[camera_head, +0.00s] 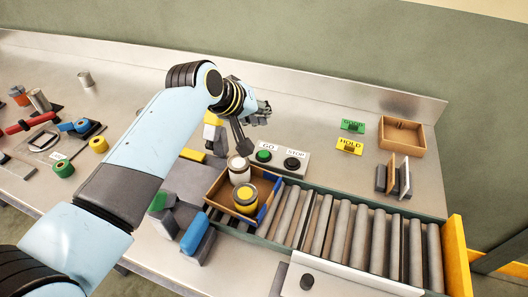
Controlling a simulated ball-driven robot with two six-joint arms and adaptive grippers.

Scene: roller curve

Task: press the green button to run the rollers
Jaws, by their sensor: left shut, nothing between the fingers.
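The green button (263,155) sits on a pale panel under a label reading GO. A black button (291,162) labelled STOP is beside it on the right. My left gripper (244,148) is shut and empty, pointing down just left of the green button. It looks apart from the button, but its exact height is hard to tell. The rollers (343,231) run to the right in a green-sided frame. A cardboard tray (218,190) at their left end holds a white jar (239,170) and a yellow-topped can (245,198). My right gripper is out of view.
Green GOOD (351,127) and yellow HOLD (349,146) signs stand behind the rollers, near an open cardboard box (402,136). A yellow end board (459,258) closes the right end. Tapes and tools lie at the left. Bench behind the panel is clear.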

